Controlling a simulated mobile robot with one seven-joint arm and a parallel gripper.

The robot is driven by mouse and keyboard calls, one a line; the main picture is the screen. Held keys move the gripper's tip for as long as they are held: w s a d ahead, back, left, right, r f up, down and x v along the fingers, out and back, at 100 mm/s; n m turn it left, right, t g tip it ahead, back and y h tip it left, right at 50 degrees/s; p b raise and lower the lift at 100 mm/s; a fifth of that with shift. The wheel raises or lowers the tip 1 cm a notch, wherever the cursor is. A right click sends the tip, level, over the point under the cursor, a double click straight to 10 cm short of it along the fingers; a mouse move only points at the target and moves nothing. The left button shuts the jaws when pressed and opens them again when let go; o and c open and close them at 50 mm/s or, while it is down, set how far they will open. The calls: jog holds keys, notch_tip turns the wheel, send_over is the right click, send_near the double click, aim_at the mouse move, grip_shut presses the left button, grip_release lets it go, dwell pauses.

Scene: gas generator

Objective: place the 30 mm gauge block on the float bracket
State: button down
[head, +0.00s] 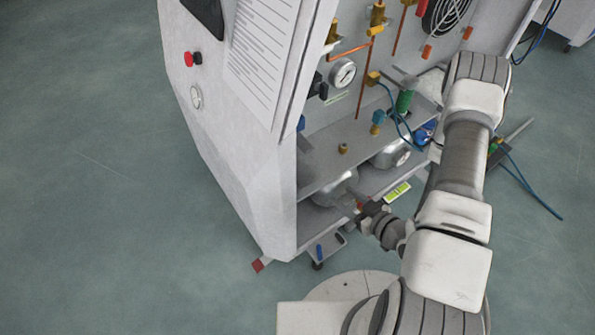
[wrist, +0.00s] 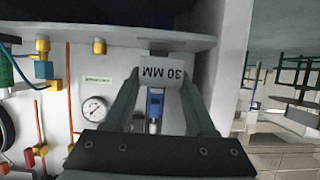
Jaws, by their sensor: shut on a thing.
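The 30 mm gauge block (wrist: 163,73) is a pale block with "30 MM" printed on it, upside down in the wrist view. My gripper (wrist: 160,80) is shut on it, with one dark finger on each side. In the head view my gripper (head: 355,207) is at the open front of the cabinet, by the lower shelf and a silver rounded vessel (head: 335,190). The block cannot be made out there. I cannot identify the float bracket for certain in either view. A blue part with a metal stem (wrist: 155,105) shows behind the block in the wrist view.
The cabinet's upper shelf (head: 338,160) lies above the vessels and carries brass and blue fittings (head: 377,120). A round gauge (head: 343,72) is on the back panel. The white side wall (head: 240,150) bounds the opening at left. A yellow-green level (head: 397,192) is near my arm.

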jog(key=b, duration=0.4)
send_over(305, 169)
jog(key=shift+f, duration=0.15)
jog(key=shift+w+f+b, duration=0.1)
jog(key=shift+f+b, duration=0.55)
jog(key=shift+f, duration=1.05)
jog(key=shift+f, duration=0.15)
jog(key=shift+c, duration=1.1)
grip_release()
